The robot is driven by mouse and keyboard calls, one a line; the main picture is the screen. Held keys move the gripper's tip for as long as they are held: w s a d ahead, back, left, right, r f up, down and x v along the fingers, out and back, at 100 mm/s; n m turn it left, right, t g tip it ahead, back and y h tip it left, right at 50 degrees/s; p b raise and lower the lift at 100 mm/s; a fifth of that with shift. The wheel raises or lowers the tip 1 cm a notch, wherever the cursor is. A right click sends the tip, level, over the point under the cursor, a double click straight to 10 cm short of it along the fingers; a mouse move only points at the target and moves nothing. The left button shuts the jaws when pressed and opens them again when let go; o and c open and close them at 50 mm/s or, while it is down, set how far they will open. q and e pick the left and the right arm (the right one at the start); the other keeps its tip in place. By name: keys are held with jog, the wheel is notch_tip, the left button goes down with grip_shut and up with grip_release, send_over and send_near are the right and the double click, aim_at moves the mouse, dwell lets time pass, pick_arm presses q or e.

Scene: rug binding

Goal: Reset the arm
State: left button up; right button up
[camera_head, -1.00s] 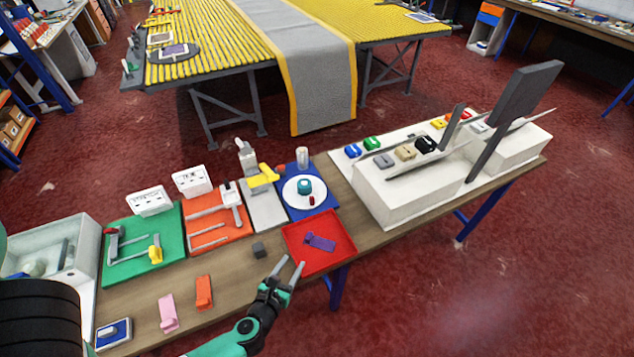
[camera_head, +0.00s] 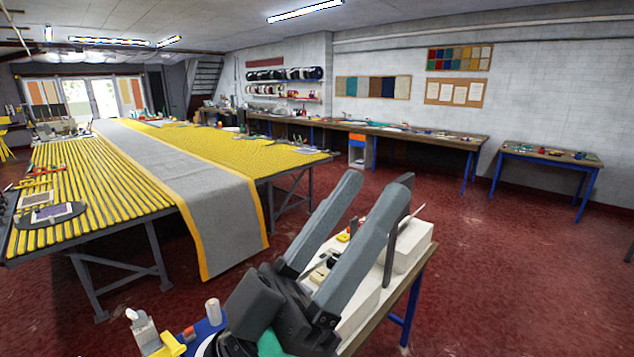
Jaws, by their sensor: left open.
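My left gripper (camera_head: 380,187) is large in the lower middle of the head view, raised close to the camera. Its two long grey fingers point up and to the right and stand apart. It is open, with nothing visible between the fingers. It hides much of the workbench behind it. My right gripper is not in view.
Behind the gripper are a white block-shaped stand (camera_head: 412,245) and part of a blue mat (camera_head: 203,330) with a yellow-handled tool (camera_head: 165,347) beside it. A long yellow-slatted table (camera_head: 95,180) carries a grey rug with yellow edging (camera_head: 205,205). Red floor lies open at right.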

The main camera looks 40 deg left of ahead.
pick_arm(q)
jog(key=r+y, duration=0.1)
jog(key=s+a+r+y, duration=0.1)
jog(key=y, duration=0.1)
jog(key=s+a+r+t+y, duration=0.1)
jog(key=y, duration=0.1)
jog(key=shift+s+a+r, duration=0.2)
jog(key=shift+r, duration=0.15)
notch_tip(320, 180, up, 22)
jog(key=p, duration=2.1)
jog(key=shift+f+p, duration=0.15)
jog(key=shift+p, duration=0.25)
jog(key=shift+w, duration=0.1)
